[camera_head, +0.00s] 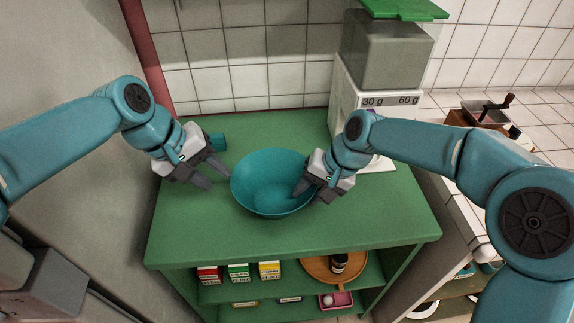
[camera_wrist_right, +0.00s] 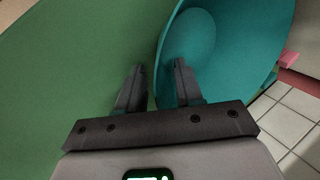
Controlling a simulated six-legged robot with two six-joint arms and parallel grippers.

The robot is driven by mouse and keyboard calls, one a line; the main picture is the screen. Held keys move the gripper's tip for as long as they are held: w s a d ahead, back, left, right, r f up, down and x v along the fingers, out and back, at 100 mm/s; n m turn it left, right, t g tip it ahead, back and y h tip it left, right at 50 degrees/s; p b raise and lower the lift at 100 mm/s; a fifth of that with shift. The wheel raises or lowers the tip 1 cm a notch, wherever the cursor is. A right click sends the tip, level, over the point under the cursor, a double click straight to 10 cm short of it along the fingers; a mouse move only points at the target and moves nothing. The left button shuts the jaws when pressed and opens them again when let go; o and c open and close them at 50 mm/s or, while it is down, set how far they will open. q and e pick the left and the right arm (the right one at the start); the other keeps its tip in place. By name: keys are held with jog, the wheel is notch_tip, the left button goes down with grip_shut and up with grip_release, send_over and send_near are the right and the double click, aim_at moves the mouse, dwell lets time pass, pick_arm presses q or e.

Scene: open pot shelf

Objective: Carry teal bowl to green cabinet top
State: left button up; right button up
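The teal bowl (camera_head: 262,177) sits upright, apparently resting on the green cabinet top (camera_head: 375,215). My right gripper (camera_head: 306,195) is at the bowl's right rim. In the right wrist view the gripper (camera_wrist_right: 158,85) is open, with one finger inside the bowl (camera_wrist_right: 225,50) and the other outside over the green top (camera_wrist_right: 60,85). The rim passes between them with a gap showing. My left gripper (camera_head: 217,180) is open and empty, just left of the bowl's left rim and apart from it.
A white scale or dispenser (camera_head: 346,95) with a grey container stands at the back right. Below, the shelf holds small boxes (camera_head: 238,271) and a round wooden tray (camera_head: 318,272). The cabinet top's front is clear.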

jog(key=v, duration=1.1)
jog(key=shift+d, duration=0.1)
